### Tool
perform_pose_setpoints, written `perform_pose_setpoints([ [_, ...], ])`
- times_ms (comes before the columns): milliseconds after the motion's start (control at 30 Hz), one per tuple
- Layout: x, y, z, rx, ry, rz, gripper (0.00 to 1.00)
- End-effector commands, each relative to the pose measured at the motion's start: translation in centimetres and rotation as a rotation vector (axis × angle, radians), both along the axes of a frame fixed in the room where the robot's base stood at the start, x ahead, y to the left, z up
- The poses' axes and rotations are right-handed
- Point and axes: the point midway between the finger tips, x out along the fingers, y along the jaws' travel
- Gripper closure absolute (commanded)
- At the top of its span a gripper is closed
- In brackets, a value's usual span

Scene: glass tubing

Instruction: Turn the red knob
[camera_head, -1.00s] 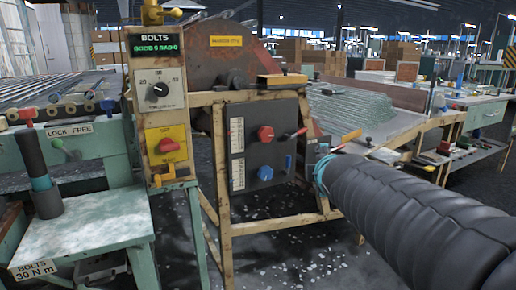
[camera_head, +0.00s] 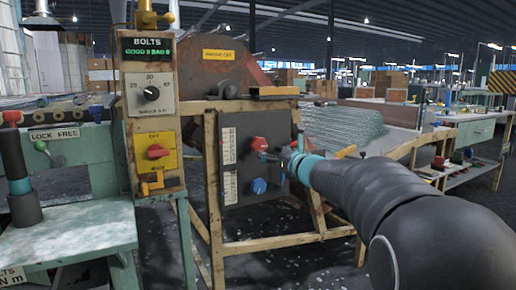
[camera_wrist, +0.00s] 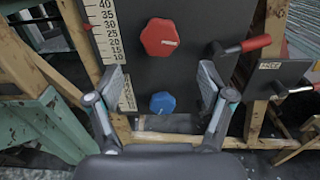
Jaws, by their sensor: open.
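The red knob (camera_wrist: 161,37) is a faceted dial with a pale mark, mounted on a dark upright panel (camera_wrist: 190,15). In the head view the red knob (camera_head: 258,144) is on the same panel, just left of my gripper (camera_head: 281,158). In the wrist view my gripper (camera_wrist: 163,82) is open and empty, its fingers spread wide. The red knob appears above the space between the fingertips, apart from both. A blue knob (camera_wrist: 162,103) sits lower on the panel, between the fingers in the picture.
A red-handled lever (camera_wrist: 248,45) juts out right of the panel, near the right finger. Printed scales (camera_wrist: 104,32) line the panel's left side. A yellow-plated red switch (camera_head: 157,152) is on the post to the left. A wooden frame (camera_head: 280,245) supports the panel.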

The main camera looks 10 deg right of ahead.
Motion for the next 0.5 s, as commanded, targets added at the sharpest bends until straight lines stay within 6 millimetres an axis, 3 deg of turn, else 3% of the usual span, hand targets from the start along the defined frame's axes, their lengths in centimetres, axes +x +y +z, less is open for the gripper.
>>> perform_pose_setpoints([
  [300,5.7,1.9,0.0,0.003,0.002,0.0,0.2],
  [500,8.3,2.7,0.1,0.003,0.001,-0.001,0.2],
])
